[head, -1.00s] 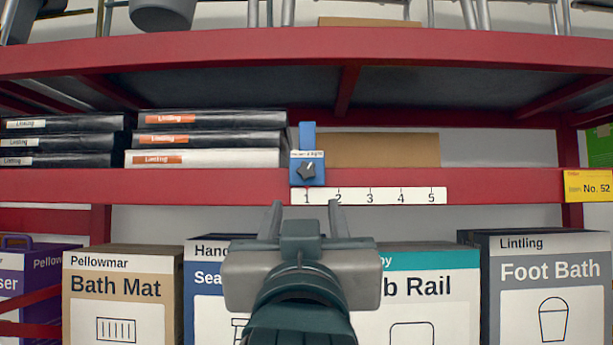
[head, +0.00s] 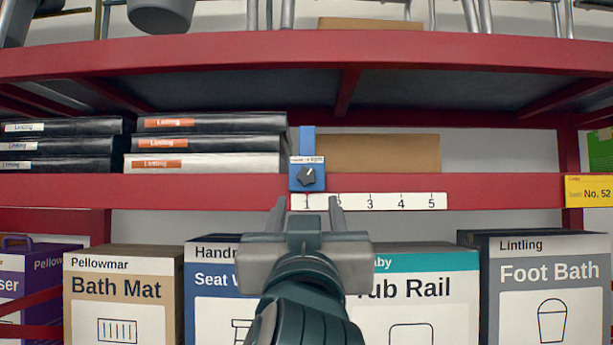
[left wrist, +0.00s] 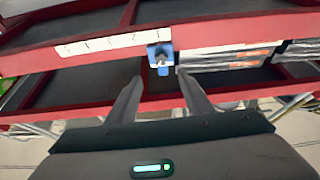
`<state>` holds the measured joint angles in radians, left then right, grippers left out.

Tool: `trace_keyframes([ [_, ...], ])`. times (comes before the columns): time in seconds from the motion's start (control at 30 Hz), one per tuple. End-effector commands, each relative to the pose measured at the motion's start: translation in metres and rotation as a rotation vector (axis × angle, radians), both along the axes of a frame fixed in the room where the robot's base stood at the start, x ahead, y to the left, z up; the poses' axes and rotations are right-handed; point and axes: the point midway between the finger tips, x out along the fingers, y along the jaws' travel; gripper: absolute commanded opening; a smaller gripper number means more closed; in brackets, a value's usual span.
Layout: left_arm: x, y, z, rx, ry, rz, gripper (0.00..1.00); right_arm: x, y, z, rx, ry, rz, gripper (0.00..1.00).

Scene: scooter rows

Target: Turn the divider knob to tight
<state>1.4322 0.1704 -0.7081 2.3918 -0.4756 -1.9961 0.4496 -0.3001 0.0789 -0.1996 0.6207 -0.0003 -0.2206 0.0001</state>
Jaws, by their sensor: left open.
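The blue divider (head: 308,139) stands on the red shelf's front edge at the 1 mark of the number strip. Its dark knob (head: 308,177) sits on the blue block at its foot, under a small white label too small to read surely. The knob's pointer leans up and to the right. My left gripper (head: 307,205) is open and empty, just below and in front of the knob, not touching it as far as I can see. In the left wrist view the knob (left wrist: 160,58) shows beyond and between the open fingers (left wrist: 157,95). My right gripper is not in view.
The white number strip (head: 400,201) runs along the red shelf edge (head: 500,190). Flat black and white boxes (head: 210,143) are stacked left of the divider, and a brown box (head: 385,153) lies behind it. Large cartons, such as Bath Mat (head: 120,290), stand below.

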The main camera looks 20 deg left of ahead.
Motion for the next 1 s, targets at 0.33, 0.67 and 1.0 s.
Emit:
trace_keyframes([
  [0.33,0.036,0.015,0.018,-0.003,0.01,0.012,0.46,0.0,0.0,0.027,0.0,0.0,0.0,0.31],
  [0.67,0.087,0.03,0.04,-0.004,0.009,0.009,0.46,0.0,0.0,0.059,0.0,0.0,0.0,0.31],
  [1.0,0.114,0.037,0.048,-0.004,0.007,0.005,0.46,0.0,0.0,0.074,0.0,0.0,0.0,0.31],
])
